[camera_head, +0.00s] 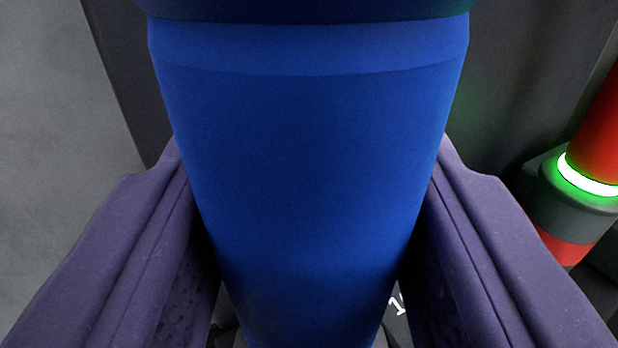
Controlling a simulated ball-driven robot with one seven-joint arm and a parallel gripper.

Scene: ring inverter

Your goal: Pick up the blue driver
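The blue driver (310,160) fills the middle of the view, very close to the camera. It has a smooth blue body that narrows toward the bottom of the picture and a dark top part at the upper edge. My gripper (312,235) has one purple finger on each side of the blue body. Both fingers appear to press against its sides. The lower end of the driver runs out of the picture, and its far side is hidden.
A red and dark grey cylinder (577,205) with a glowing green ring stands at the right, beyond the right finger. A dark panel lies behind the driver. Plain grey surface shows at the left. A small white marking shows low between driver and right finger.

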